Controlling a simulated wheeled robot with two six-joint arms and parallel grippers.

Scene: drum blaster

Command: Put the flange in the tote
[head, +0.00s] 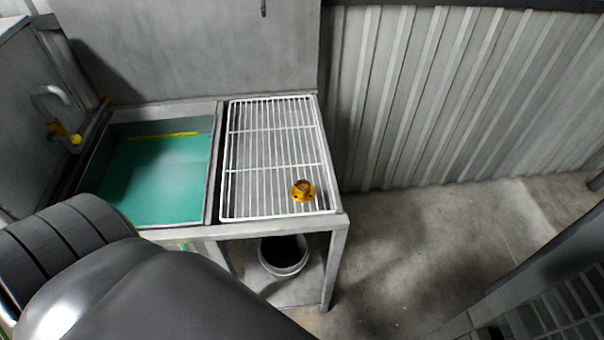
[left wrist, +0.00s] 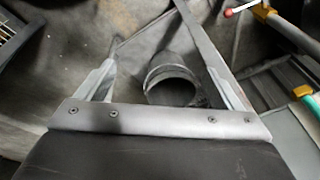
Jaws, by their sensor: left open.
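The flange (head: 303,190) is a small yellow-orange piece with a raised round centre. It lies near the front right of a white wire rack (head: 273,159), with no gripper near it. I cannot make out a clear tote; the closest thing is a teal-floored open basin (head: 160,180) left of the rack. My left gripper (left wrist: 160,66) shows in the left wrist view, with its two fingers spread and nothing held between them. In the head view a large dark arm link hides the lower left, and the left fingers do not show. My right gripper is not in view.
A round bucket (head: 284,256) stands under the table; it seems to show beyond my fingers in the left wrist view (left wrist: 171,84). A table leg (head: 333,268) stands at front right. A tap (head: 50,95) rises at left.

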